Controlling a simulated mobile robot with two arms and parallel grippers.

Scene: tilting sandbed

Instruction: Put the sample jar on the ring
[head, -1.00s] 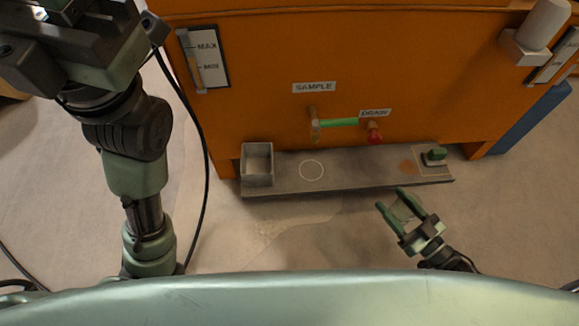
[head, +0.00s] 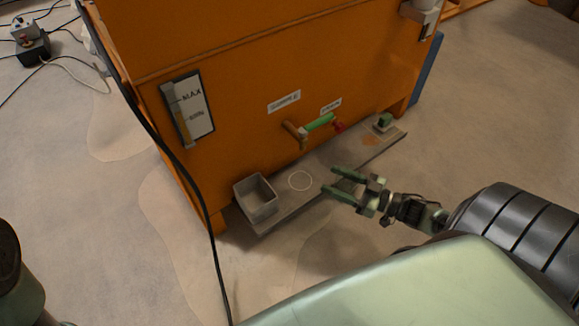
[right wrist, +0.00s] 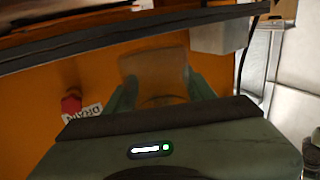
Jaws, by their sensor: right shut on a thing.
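The sample jar (right wrist: 155,72) is a clear, faintly brownish vessel between my right gripper's fingers in the right wrist view. My right gripper (head: 338,184) is shut on it; in the head view the jar is hard to make out between the green fingers. The ring (head: 300,180) is a thin white circle on the grey shelf (head: 277,213). My right gripper is just right of the ring in the picture, and the ring is bare. My left gripper is out of view.
A grey open bin (head: 256,200) stands on the shelf left of the ring. A tap with a green handle (head: 319,122) and a red knob (head: 338,127) stick out from the orange tank (head: 240,140) above the shelf.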

